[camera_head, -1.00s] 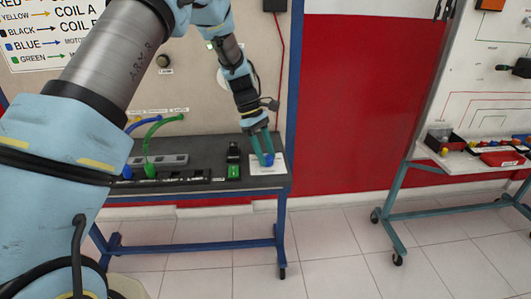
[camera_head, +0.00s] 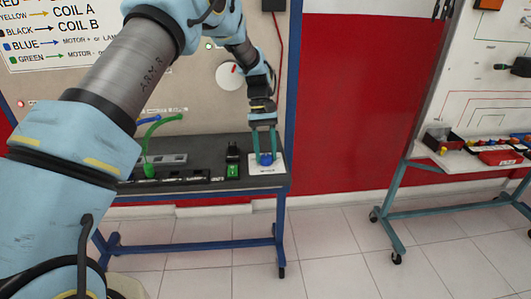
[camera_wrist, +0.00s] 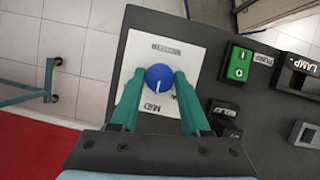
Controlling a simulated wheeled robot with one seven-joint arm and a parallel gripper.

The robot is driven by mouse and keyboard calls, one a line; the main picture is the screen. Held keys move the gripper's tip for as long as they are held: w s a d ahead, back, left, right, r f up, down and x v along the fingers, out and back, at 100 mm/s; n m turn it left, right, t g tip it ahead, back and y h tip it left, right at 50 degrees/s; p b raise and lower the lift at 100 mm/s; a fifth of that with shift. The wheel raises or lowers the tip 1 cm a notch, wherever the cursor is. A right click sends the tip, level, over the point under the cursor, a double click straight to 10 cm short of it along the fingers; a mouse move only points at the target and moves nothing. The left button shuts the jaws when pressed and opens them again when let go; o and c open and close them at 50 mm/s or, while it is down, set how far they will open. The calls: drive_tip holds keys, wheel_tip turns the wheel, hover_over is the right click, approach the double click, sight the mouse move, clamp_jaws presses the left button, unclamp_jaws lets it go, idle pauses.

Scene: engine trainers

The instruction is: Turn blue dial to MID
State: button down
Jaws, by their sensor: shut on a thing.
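The blue dial (camera_head: 265,159) sits on a white plate (camera_head: 280,167) at the right end of the dark bench top. In the wrist view the blue dial (camera_wrist: 158,76) is round, with a white pointer line on the lower side. That line points down toward the printed MID label (camera_wrist: 152,108) on the white plate (camera_wrist: 186,45). My gripper (camera_head: 264,152) is over the dial and nearly upright. Its two teal fingers (camera_wrist: 160,73) are on either side of the dial and shut on it. Another label at the plate's far edge is too small to read surely.
A green switch (camera_head: 233,170) stands left of the dial, with a black block behind it. A LAMP unit (camera_wrist: 300,72) is on the bench. A round white gauge (camera_head: 229,75) is on the panel behind. A second trainer table (camera_head: 470,160) stands right, across open floor.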

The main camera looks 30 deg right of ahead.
idle(0.5)
drive_tip(key=shift+c, duration=1.9)
unclamp_jaws()
drive_tip(key=b+v, duration=0.3)
drive_tip(key=v, duration=0.7)
drive_tip(key=shift+w+r, duration=0.2)
drive_tip(key=shift+r, duration=0.15)
drive_tip(key=shift+d, duration=0.15)
